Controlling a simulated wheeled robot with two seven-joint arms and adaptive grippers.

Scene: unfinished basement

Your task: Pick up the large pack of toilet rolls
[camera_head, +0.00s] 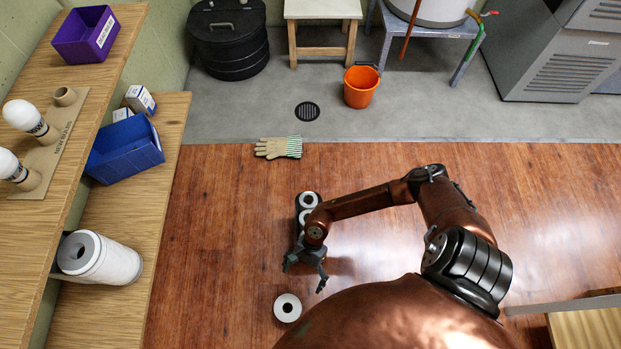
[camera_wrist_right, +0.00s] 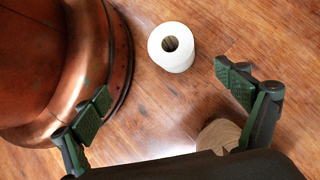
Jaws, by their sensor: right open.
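My right gripper (camera_head: 304,272) is open and empty over the wooden floor, its fingers apart and pointing down the picture. Several white rolls (camera_head: 308,200) sit in a row in a dark holder on the floor, just beyond the gripper and partly hidden by my right arm. A single white roll (camera_head: 287,307) stands apart on the floor, nearer to me. In the right wrist view one white roll (camera_wrist_right: 172,47) stands beyond the open fingers (camera_wrist_right: 165,100), not touched. I cannot tell which thing is the large pack. My left gripper is not in view.
A large white cylinder (camera_head: 108,262) lies on the lower shelf at left, near a blue bin (camera_head: 125,150). Gloves (camera_head: 278,147) and an orange bucket (camera_head: 361,86) are on the floor beyond. A brown round thing (camera_wrist_right: 218,137) is partly hidden.

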